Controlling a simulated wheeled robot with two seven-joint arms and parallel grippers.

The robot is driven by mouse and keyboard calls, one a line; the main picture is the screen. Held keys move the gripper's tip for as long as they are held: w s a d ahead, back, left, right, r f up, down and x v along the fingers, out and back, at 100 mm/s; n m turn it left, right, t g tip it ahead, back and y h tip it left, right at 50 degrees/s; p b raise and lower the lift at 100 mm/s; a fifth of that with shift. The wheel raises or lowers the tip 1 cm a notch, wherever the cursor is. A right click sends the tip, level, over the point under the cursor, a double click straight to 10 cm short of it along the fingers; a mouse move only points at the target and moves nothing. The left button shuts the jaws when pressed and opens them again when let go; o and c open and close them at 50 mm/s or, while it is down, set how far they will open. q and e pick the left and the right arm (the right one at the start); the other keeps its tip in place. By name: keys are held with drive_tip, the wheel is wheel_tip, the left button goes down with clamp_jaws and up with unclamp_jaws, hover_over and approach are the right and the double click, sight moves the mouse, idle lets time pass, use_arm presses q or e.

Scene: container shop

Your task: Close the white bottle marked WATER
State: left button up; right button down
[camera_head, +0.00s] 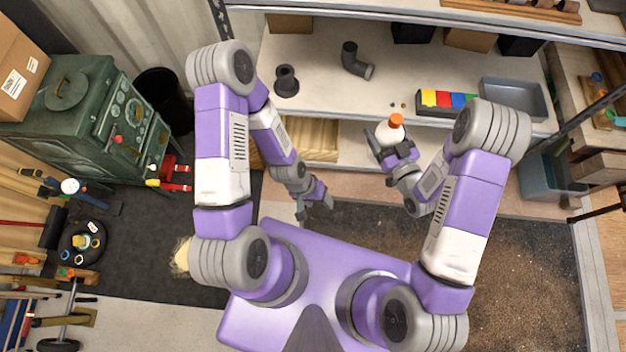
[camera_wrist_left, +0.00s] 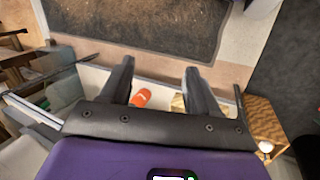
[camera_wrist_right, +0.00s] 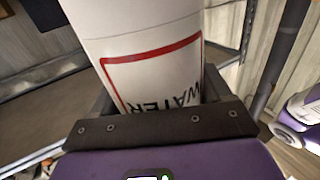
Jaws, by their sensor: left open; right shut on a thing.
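The white bottle (camera_head: 387,133) with an orange top (camera_head: 397,121) is in my right gripper (camera_head: 392,144), held in front of the bench. In the right wrist view its white side (camera_wrist_right: 140,25) with a red outline and the word WATER fills the space between the fingers. Whether the orange top is open or shut cannot be made out. My left gripper (camera_head: 317,207) is open and empty, left of the bottle and apart from it. An orange piece (camera_wrist_left: 140,98) shows between the left fingers in the left wrist view, beyond them; I cannot tell what it is.
The bench (camera_head: 325,85) holds a dark pipe elbow (camera_head: 355,62), a black spool-like fitting (camera_head: 286,80), a row of coloured blocks (camera_head: 445,100) and a grey tray (camera_head: 515,95). A wooden crate (camera_head: 315,143) stands below. The brown mat (camera_head: 530,250) is clear at right.

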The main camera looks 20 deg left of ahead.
use_arm(q)
drive_tip(key=shift+s+a+f+n+t, duration=0.25)
drive_tip(key=shift+s+a+n, duration=0.2)
drive_tip(key=shift+a+n, duration=0.3)
drive_tip(key=shift+d, duration=0.1)
use_arm(e)
drive_tip(key=w+d+r+m+t+h, duration=0.2)
drive_tip(key=d+m+t+h, duration=0.2)
drive_tip(key=d+m+h, duration=0.4)
drive_tip(key=d+h, duration=0.3)
drive_tip(key=d, duration=0.2)
drive_tip(key=shift+d+h, duration=0.3)
